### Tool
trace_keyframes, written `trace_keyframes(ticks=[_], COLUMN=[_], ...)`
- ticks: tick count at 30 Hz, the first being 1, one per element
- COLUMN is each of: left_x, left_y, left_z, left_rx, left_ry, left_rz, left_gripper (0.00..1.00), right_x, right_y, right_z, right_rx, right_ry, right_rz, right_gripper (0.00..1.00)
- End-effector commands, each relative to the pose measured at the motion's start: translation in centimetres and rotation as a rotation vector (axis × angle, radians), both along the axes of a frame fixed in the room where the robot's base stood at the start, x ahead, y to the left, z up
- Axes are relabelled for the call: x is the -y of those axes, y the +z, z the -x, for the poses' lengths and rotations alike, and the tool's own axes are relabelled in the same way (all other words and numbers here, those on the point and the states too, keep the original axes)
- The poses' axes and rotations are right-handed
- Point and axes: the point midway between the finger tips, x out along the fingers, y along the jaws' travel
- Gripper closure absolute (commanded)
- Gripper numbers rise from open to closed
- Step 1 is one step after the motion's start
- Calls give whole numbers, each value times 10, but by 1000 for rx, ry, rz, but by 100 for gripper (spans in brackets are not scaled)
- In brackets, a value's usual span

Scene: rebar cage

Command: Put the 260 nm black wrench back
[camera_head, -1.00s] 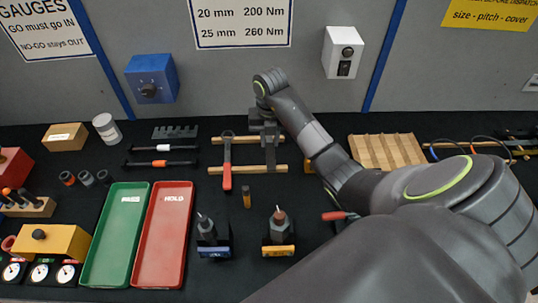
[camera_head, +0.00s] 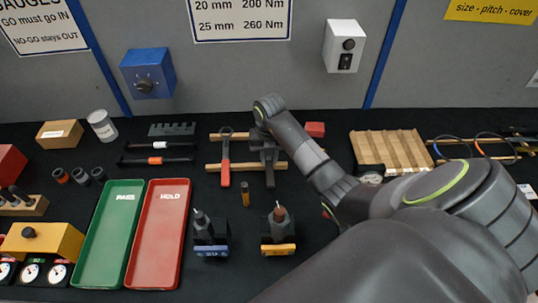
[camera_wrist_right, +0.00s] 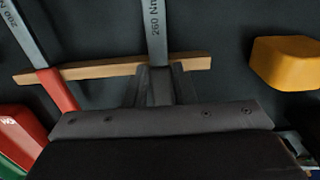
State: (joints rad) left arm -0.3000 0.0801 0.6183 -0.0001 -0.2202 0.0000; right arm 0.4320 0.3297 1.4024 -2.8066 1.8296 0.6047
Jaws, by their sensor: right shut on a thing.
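The black wrench, marked 260 Nm, shows its grey shaft in the wrist view (camera_wrist_right: 156,35). In the head view its dark handle end (camera_head: 270,180) points towards the front, beside the red-handled wrench (camera_head: 225,172). My right gripper (camera_head: 268,143) is shut on the black wrench, over the wooden rails (camera_head: 240,166). In the wrist view its fingers (camera_wrist_right: 157,88) close around the wrench beside one rail (camera_wrist_right: 100,69). The wrench lies across that rail; whether it touches is unclear. The red-handled wrench, marked 200 Nm, lies at left in the wrist view (camera_wrist_right: 40,55). My left gripper is not in view.
Two tools (camera_head: 210,235) (camera_head: 279,232) stand upright in front of the rails, with a small orange-brown cylinder (camera_head: 246,194) between. A red block (camera_head: 315,129) is right of the gripper. Green (camera_head: 105,240) and red (camera_head: 158,240) trays lie left. A ribbed wooden rack (camera_head: 392,150) stands right.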

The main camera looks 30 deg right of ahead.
Motion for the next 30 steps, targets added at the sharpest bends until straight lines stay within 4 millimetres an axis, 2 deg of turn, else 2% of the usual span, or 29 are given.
trace_keyframes(ticks=[8,9,14,25,30], left_x=[0,0,0,0,0], left_y=[-3,-3,-2,0,-11], left_z=[-1,-1,-1,-1,-1], left_rx=[2,2,2,2,3], left_ry=[0,0,0,0,0], left_rz=[0,0,0,0,0], left_gripper=[64,64,64,64,64], right_x=[0,0,0,0,1], right_y=[-3,-3,-2,3,26], right_z=[-1,0,0,-1,-2], right_rx=[3,1,1,3,8], right_ry=[1,0,0,0,2], right_rz=[1,1,1,2,2], right_gripper=[100,74,55,55,55])
